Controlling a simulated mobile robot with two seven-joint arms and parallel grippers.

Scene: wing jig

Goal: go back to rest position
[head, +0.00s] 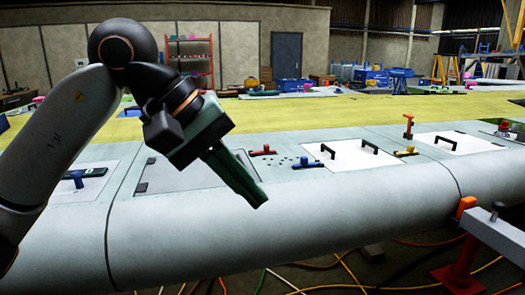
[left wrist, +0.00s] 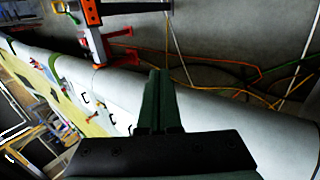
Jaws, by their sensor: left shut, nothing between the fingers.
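My left gripper (head: 256,197) is dark green and shut, with nothing between its fingers. In the head view it hangs in front of the wing's rounded front edge, pointing down and to the right. In the left wrist view its shut fingers (left wrist: 158,75) stand in the middle, over the pale wing surface (left wrist: 215,112). My left arm comes in from the left and hides part of the wing and the floor behind. My right gripper is in neither view.
The grey wing (head: 300,220) spans the view. Blue, red and yellow tools (head: 263,151) and white panels with black handles (head: 350,155) lie on top. An orange-and-grey jig support (head: 490,235) stands at right. Cables (head: 400,265) cross the floor.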

